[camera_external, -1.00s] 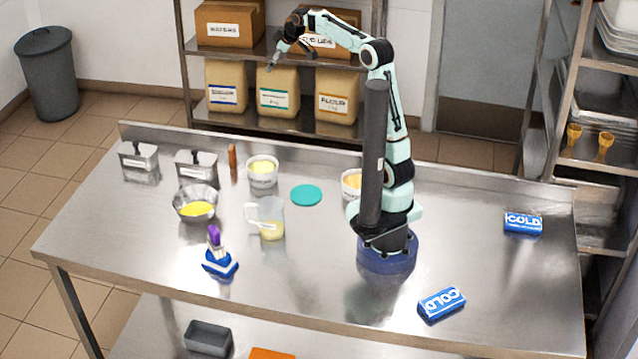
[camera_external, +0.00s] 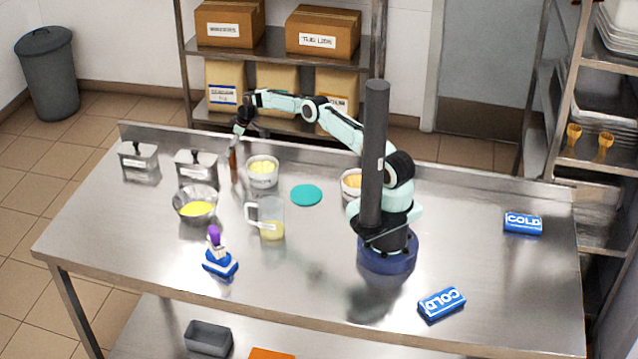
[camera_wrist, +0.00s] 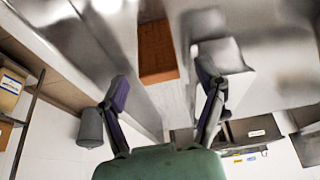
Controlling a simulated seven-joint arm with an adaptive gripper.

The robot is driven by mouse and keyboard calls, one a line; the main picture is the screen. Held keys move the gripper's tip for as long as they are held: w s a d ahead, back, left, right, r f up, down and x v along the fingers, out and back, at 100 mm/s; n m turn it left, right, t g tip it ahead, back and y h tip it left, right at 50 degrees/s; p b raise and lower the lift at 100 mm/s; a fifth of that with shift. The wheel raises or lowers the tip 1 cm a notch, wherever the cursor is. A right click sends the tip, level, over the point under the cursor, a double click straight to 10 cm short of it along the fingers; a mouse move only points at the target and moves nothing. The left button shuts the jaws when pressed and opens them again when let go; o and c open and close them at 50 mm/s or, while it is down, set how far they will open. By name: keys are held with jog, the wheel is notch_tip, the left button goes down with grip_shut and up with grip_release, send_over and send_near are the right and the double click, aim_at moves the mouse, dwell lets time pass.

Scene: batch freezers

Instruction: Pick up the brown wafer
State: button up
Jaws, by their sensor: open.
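The brown wafer (camera_external: 233,168) stands upright on the steel table, between the lidded steel box and a white tub. My gripper (camera_external: 236,138) is just above it, pointing down, and overlaps its upper end in the outside view. In the wrist view the wafer (camera_wrist: 157,50) is a plain brown block ahead of my gripper (camera_wrist: 164,82). It lines up with the gap between the two spread fingers, which are open and empty. I cannot tell whether the wafer's top has entered the gap.
A lidded steel box (camera_external: 197,168) stands close to the left of the wafer. A white tub (camera_external: 262,180) of yellow stuff stands close to its right. A steel bowl (camera_external: 184,208), a clear jug (camera_external: 269,212) and a teal disc (camera_external: 306,195) are nearer the front. The table's right half is mostly clear.

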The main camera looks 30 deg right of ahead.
jog(key=shift+w+a+f, duration=0.15)
jog(key=shift+f, duration=0.45)
jog(key=c, duration=1)
